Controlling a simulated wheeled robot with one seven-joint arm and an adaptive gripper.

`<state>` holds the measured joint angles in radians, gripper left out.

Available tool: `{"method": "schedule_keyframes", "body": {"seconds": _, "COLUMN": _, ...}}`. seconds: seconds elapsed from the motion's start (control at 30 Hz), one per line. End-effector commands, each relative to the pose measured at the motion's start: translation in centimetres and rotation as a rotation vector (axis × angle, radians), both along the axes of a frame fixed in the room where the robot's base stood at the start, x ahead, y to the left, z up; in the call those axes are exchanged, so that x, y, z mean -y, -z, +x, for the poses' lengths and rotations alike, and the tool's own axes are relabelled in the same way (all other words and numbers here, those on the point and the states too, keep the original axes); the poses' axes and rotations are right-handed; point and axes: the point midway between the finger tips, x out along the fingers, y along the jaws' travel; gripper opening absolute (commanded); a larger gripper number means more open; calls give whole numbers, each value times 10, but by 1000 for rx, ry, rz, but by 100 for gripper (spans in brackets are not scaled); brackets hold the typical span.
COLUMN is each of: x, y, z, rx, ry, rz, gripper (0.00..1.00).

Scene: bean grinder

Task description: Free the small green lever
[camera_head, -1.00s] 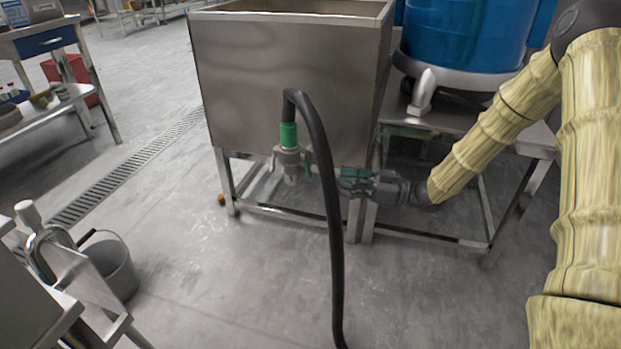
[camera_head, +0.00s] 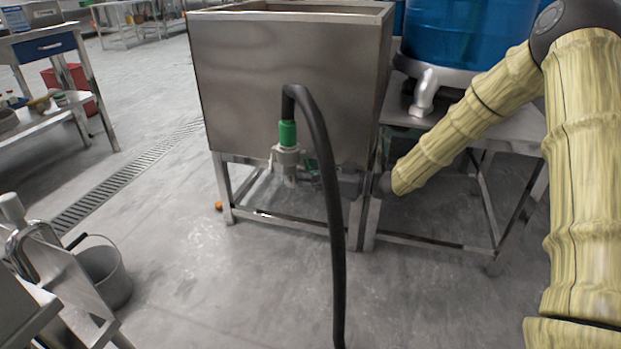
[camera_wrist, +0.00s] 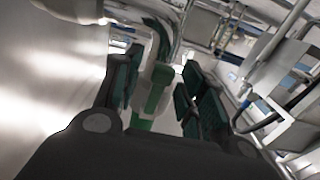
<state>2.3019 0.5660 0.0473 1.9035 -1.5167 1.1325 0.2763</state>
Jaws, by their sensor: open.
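In the head view a pale grey valve (camera_head: 288,160) with a bright green collar (camera_head: 287,133) hangs at the front of the steel bin. The small green lever (camera_head: 309,165) shows just right of the valve, partly hidden by the hose. My gripper (camera_head: 318,178) is at the valve's right, partly behind the hose. In the wrist view my gripper (camera_wrist: 161,72) is open, its dark green pads on both sides of a green part (camera_wrist: 155,92) that looks like the lever. A gap shows on the right; contact on the left is unclear.
A black hose (camera_head: 326,170) rises from the collar, loops over and drops in front of my gripper. The steel bin (camera_head: 285,75) stands close behind. A blue drum (camera_head: 455,35) is to the right. A grey bucket (camera_head: 105,275) stands lower left. Floor in front is free.

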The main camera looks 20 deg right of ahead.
Motion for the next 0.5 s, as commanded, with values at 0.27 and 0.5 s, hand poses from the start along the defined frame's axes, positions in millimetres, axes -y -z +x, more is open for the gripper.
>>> {"method": "schedule_keyframes", "body": {"seconds": 0.27, "x": -2, "y": -1, "z": 1, "rx": 0, "ry": 0, "rz": 0, "gripper": 41}}
{"method": "schedule_keyframes", "body": {"seconds": 0.5, "x": -1, "y": -1, "z": 1, "rx": 0, "ry": 0, "rz": 0, "gripper": 5}}
